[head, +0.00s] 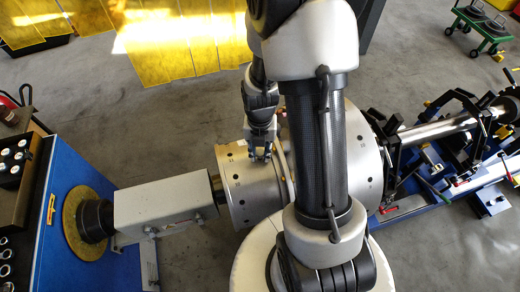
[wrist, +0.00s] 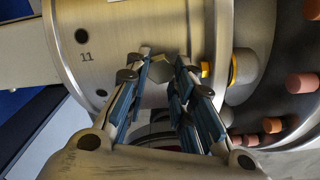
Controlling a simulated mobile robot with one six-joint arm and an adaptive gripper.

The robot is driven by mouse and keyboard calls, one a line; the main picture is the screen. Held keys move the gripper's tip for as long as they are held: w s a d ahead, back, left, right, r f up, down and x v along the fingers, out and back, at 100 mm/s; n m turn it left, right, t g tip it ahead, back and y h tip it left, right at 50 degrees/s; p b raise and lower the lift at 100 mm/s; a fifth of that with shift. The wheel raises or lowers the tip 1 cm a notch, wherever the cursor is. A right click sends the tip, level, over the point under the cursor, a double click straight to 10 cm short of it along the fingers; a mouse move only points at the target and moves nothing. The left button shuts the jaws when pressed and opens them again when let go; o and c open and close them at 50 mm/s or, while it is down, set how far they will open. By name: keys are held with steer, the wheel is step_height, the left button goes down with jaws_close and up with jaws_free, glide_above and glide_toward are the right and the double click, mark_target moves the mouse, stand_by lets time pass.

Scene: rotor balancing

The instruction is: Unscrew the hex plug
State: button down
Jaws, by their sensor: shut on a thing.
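The hex plug (wrist: 160,70) is a small grey hexagonal head on the silver rotor drum, seen in the wrist view between my fingertips. My gripper (wrist: 162,66) is shut on it, one finger on each side. In the head view my gripper (head: 261,153) points down at the top of the rotor (head: 240,201), and the plug is hidden there by the fingers. The drum's rim (wrist: 88,60) has dark holes and the number 11 beside them. I cannot tell how far the plug is threaded in.
A grey drive housing (head: 165,203) joins the rotor's left end to a blue cabinet (head: 82,177). A blue stand with clamps (head: 450,190) and a shaft lies at right. Copper-coloured plugs (wrist: 302,83) stick out at the right of the wrist view. Yellow curtains (head: 150,40) hang behind.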

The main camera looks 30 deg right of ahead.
steer(key=shift+r+p, duration=0.4)
steer(key=shift+r, duration=0.15)
step_height(320, 180, up, 5)
steer(key=p, duration=0.3)
steer(key=shift+p, duration=0.4)
steer(key=shift+f, duration=0.1)
steer(key=shift+s+f, duration=0.1)
